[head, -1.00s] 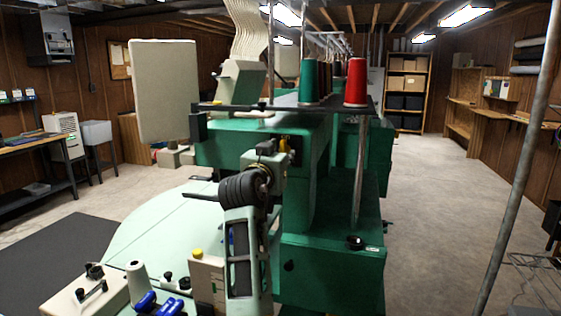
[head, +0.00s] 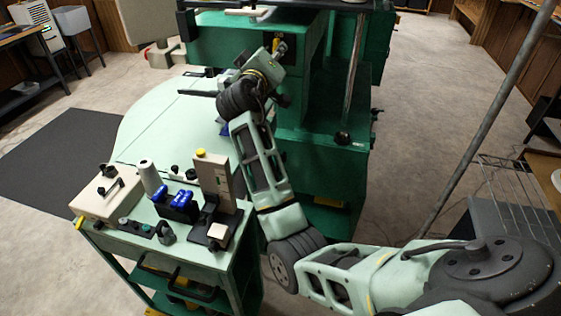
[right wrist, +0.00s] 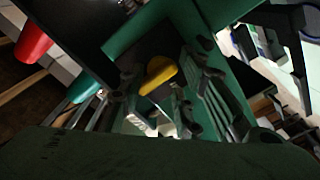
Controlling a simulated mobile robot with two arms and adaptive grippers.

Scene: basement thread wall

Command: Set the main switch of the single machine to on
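The single machine is the large green machine (head: 317,165) in the middle of the head view. A small yellow switch handle (head: 281,47) on a dark plate sits on its near face. In the right wrist view the yellow handle (right wrist: 160,74) lies slantwise just ahead of my fingers. Whether it reads on or off cannot be told. My right gripper (head: 275,58) is up close at the switch, at the end of my arm from the lower right. In the right wrist view its fingers (right wrist: 160,105) are apart, with nothing gripped. Contact with the handle cannot be made out. My left gripper is out of view.
A pale green table (head: 150,125) adjoins the machine on the left. A green cart (head: 190,262) with small tools and blue items stands in front. A slanted grey pole (head: 470,150) and a wire rack (head: 510,190) are at right. Open concrete floor lies beyond the machine's right side.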

